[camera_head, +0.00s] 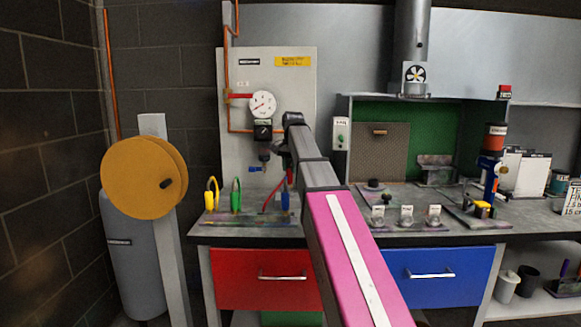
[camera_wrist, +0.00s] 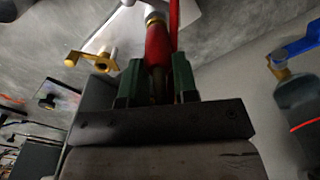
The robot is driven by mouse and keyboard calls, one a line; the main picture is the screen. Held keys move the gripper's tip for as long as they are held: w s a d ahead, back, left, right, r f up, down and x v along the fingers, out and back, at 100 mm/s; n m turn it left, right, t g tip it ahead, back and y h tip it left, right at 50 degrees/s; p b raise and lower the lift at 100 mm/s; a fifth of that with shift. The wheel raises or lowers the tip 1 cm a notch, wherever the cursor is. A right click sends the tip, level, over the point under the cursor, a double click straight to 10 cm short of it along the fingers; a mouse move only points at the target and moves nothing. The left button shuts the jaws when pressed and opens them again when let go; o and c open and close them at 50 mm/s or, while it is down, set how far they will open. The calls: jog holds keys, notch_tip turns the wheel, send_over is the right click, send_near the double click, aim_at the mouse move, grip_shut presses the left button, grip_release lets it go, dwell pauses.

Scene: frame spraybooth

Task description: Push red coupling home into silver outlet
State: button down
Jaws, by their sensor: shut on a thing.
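In the wrist view my gripper (camera_wrist: 157,80) has its two green fingers closed around the red coupling (camera_wrist: 158,45). The coupling points up the picture toward a silver, ring-like fitting (camera_wrist: 154,17), which looks like the outlet. The two appear to meet or nearly meet; I cannot tell whether the coupling is fully seated. In the head view my arm's end is at the wall panel (camera_head: 235,110), below the gauge, and hides most of the outlet. A little red of the coupling (camera_head: 290,176) shows beneath it.
A blue-handled valve (camera_wrist: 296,52) is at the right of the wrist view, and a brass fitting (camera_wrist: 90,62) at the left. In the head view a round gauge (camera_head: 263,104) is above my arm's end. Yellow, green and blue couplings stand on the bench (camera_head: 240,232) below.

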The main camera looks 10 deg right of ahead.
jog(key=shift+f, duration=0.55)
jog(key=c, duration=0.8)
grip_release()
jog(key=shift+r, duration=0.1)
jog(key=r, duration=1)
jog(key=shift+s+d+r, duration=0.15)
jog(key=shift+d+r, duration=0.1)
